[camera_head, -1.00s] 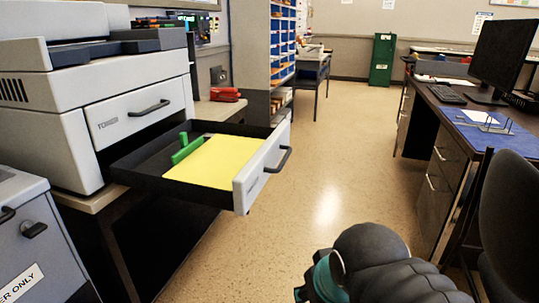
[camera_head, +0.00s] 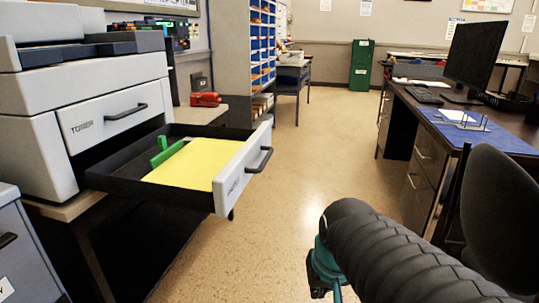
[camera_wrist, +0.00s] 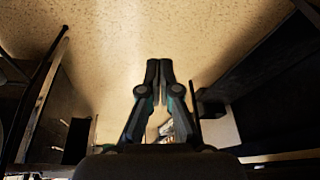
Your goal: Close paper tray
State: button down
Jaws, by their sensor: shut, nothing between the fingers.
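The paper tray (camera_head: 228,183) is a white-fronted drawer with a dark handle, pulled far out of the lower part of the white printer (camera_head: 72,125). Yellow paper (camera_head: 195,165) and a green guide (camera_head: 165,151) lie in it. A second, upper drawer with its own handle is shut. My arm comes in at the lower right of the head view, apart from the tray and to its right. My gripper (camera_wrist: 159,68) shows in the wrist view with its fingers together and empty, over the floor. In the head view its fingertips are cut off by the lower edge.
A desk (camera_head: 440,115) with a monitor stands on the right, with a dark chair (camera_head: 500,215) in front of it. A grey bin or cabinet (camera_head: 25,245) stands at lower left. A red stapler-like object (camera_head: 206,99) lies behind the tray. The floor (camera_head: 310,150) between is clear.

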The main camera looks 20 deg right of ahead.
jog(key=w+d+m+t+y+b, duration=0.15)
jog(key=w+d+m+y, duration=0.35)
jog(key=w, duration=0.6)
jog(key=w+d+m+t+y+b, duration=0.1)
jog(key=w+d+m+y+b, duration=0.3)
jog(key=w+d, duration=0.6)
jog(key=w+a+r+n+t+y, duration=0.1)
jog(key=w+r+n+y, duration=0.25)
jog(key=r, duration=0.45)
jog(key=w+a+r+n+t+y, duration=0.1)
jog(key=w+r+n+t+y, duration=0.1)
jog(key=r+y, duration=0.35)
jog(key=w+a+r+h, duration=0.1)
jog(key=w+a+h, duration=0.1)
jog(key=w+a, duration=0.5)
jog(key=a, duration=0.5)
jog(key=shift+r, duration=0.3)
jog(key=shift+w+a, duration=0.1)
